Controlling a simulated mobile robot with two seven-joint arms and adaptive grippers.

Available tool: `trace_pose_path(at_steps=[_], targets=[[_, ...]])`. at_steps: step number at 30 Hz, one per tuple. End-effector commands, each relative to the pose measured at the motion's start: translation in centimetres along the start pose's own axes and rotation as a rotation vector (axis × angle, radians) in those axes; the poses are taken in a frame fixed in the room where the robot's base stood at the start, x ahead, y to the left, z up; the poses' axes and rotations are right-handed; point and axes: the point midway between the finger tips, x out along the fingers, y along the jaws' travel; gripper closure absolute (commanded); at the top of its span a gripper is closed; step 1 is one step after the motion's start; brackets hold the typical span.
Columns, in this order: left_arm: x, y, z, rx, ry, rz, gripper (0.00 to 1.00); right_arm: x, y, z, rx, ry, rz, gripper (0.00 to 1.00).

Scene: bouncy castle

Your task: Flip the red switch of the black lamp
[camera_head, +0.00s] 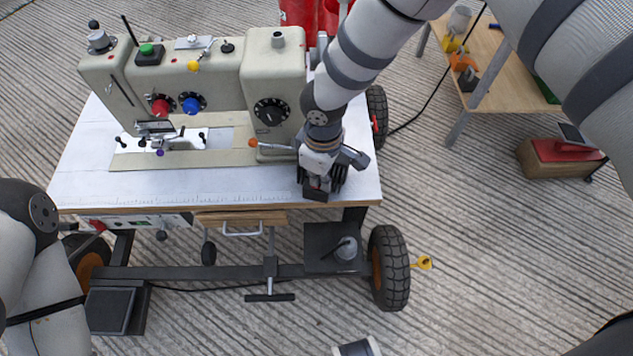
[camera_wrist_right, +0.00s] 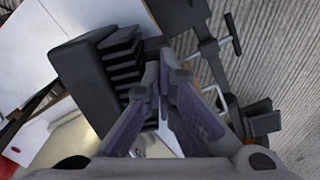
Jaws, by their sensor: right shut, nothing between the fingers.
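My right gripper (camera_head: 318,185) reaches down over the front right part of the white table top. In the right wrist view, its fingers (camera_wrist_right: 165,72) come together at the tips, shut with nothing held. A black block with stacked fins (camera_wrist_right: 88,78), which looks like the black lamp, stands right beside the fingertips. In the head view it is mostly hidden behind the gripper. I cannot tell whether the fingertips touch it. I cannot make out its red switch in either view. My left arm shows at the lower left, but its gripper is out of frame.
A beige sewing machine (camera_head: 274,78) with coloured knobs stands on the white wheeled table (camera_head: 220,185), left of my right gripper. An orange-tipped lever (camera_head: 254,143) sticks out close by. A wooden bench (camera_head: 490,60) stands at the upper right. The floor in the lower right is mostly clear.

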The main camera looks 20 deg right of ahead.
Motion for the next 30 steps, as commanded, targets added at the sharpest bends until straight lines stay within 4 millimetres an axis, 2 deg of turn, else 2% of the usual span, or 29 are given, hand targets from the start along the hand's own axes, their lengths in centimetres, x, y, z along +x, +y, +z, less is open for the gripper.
trace_pose_path(at_steps=[11, 30], targets=[[0.2, 0.0, 0.0, 0.000, -0.003, 0.000, 0.53, 0.4, 0.0, 0.0, 0.000, 0.000, 0.001, 1.00], [-4.3, 0.0, -0.3, 0.000, 0.074, 0.002, 0.53, -6.3, 0.1, -0.1, 0.000, 0.004, 0.004, 1.00]])
